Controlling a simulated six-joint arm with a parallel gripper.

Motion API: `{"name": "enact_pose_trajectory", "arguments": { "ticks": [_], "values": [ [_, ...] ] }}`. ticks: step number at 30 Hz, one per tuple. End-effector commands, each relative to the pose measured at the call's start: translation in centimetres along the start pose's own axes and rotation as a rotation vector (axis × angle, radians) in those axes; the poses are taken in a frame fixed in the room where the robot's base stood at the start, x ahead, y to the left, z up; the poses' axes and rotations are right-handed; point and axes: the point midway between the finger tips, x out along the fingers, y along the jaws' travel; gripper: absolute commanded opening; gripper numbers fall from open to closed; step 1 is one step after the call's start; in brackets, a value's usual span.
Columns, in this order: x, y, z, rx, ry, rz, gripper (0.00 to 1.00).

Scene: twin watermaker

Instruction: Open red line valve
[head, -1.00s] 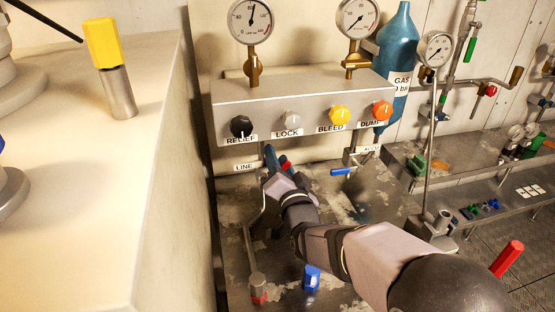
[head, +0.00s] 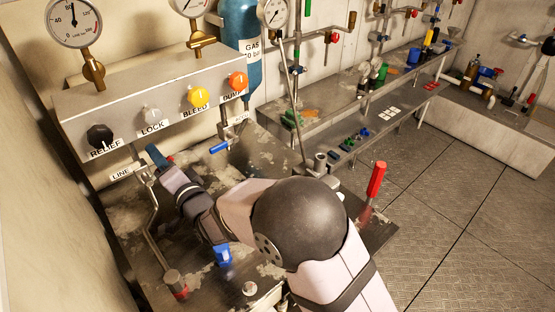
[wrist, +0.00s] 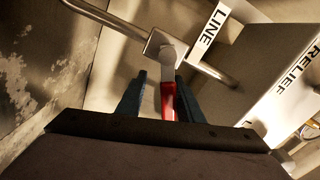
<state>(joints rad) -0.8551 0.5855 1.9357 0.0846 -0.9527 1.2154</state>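The red valve handle (wrist: 168,100) under the LINE label (wrist: 208,30) points down toward my gripper in the wrist view, attached to a metal valve body on a pipe. My gripper (wrist: 160,84) is open, with its two blue-teal fingers on either side of the handle. The right finger is close to the handle; a gap shows on the left. In the head view, my gripper (head: 160,157) is at the LINE label (head: 122,172), below the panel's left end. Only a small bit of the red handle (head: 170,158) shows there, the rest hidden by the gripper.
The grey panel (head: 140,88) with RELIEF, LOCK, BLEED and DUMP knobs overhangs the valve. A blue-handled valve (head: 219,147) lies to the right. A bent pipe (head: 150,225) runs down to the worn metal bench. A red upright lever (head: 376,180) stands farther right.

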Motion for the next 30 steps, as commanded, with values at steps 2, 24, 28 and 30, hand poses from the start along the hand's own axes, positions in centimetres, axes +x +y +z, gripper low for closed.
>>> {"name": "enact_pose_trajectory", "arguments": {
  "ticks": [2,24,28,30],
  "values": [
    [0.0,0.3,-0.1,0.068,0.000,0.006,0.33],
    [-7.6,1.6,-2.9,0.155,0.013,0.037,0.33],
    [-8.0,2.0,-5.2,0.130,0.020,0.083,0.33],
    [-8.2,2.5,-6.3,0.117,0.023,0.114,0.33]
  ]
}}
